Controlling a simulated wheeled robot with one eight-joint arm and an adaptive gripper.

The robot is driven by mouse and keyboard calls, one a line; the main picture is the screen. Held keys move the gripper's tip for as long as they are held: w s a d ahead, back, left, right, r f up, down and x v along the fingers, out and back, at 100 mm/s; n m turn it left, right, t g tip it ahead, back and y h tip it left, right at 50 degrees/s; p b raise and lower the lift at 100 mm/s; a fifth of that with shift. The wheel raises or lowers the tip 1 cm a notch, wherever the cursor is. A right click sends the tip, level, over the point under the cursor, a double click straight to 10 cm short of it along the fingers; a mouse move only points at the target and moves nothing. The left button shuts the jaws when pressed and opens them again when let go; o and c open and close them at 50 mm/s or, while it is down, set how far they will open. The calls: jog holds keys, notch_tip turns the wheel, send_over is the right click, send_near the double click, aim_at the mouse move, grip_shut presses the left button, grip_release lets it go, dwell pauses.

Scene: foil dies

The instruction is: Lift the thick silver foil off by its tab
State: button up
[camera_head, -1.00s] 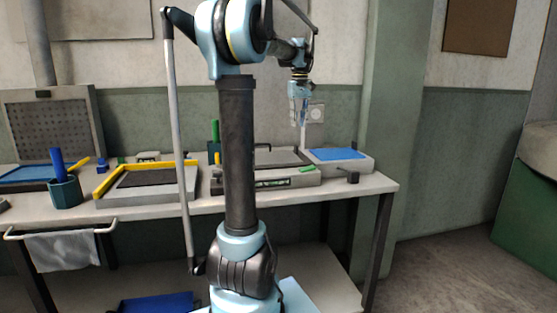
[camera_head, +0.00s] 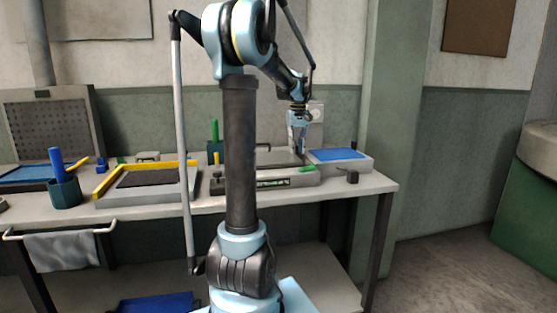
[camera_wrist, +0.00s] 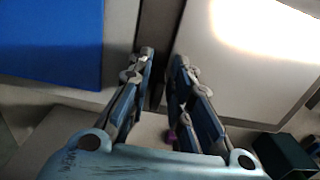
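A pale silvery sheet (camera_wrist: 235,70) with a bright glare lies flat on the right in the wrist view. In the head view a grey flat top (camera_head: 275,158) shows on the low machine on the bench, partly behind my arm. I cannot tell how thick the sheet is, and I cannot make out its tab for certain. A small bright green piece (camera_head: 307,169) sits at the machine's front right. My gripper (camera_head: 300,159) points down over the machine's right end. In the wrist view its fingers (camera_wrist: 164,55) are apart with nothing between the tips, beside the sheet's left edge.
A block with a blue pad (camera_head: 338,154) stands right of the machine, across a narrow dark gap. It also shows in the wrist view (camera_wrist: 50,40). A dark green container (camera_wrist: 285,155) is at lower right there. A yellow-edged tray (camera_head: 150,178) and a pen cup (camera_head: 65,191) stand left.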

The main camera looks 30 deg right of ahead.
jog(key=shift+f, duration=0.15)
grip_shut()
